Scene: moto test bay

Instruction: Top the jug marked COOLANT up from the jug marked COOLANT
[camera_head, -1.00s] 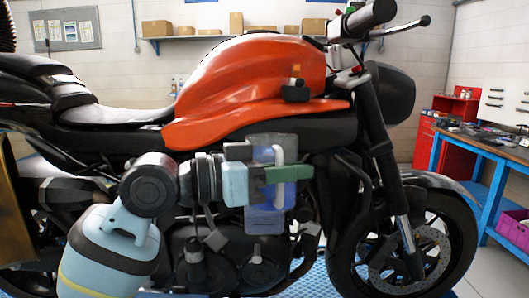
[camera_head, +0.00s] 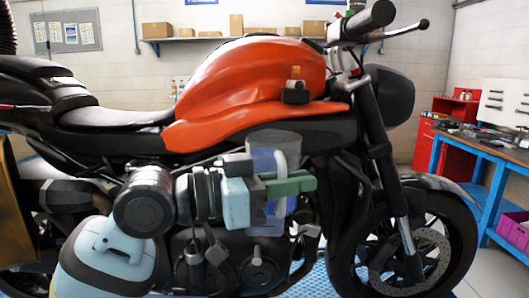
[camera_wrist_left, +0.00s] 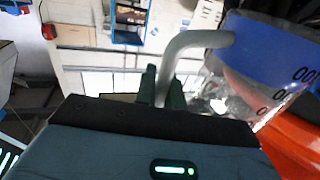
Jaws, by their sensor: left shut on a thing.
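A clear jug (camera_head: 262,158) with blue showing through it and a pale handle is in front of the motorcycle's middle in the head view. My left gripper (camera_head: 294,186), with green fingers, is shut on its handle and holds it up in the air. In the left wrist view the same jug (camera_wrist_left: 262,62) shows at the upper right, with a blue area and dark marks; the fingers (camera_wrist_left: 161,88) are at its grey handle. The word COOLANT cannot be read. I see no second jug. My right gripper is not in view.
A motorcycle with an orange tank (camera_head: 250,75) fills the middle, close behind the jug. A blue-framed workbench (camera_head: 490,150) with tools and a red cabinet (camera_head: 455,150) stand at the right. A shelf with boxes (camera_head: 236,22) is on the back wall.

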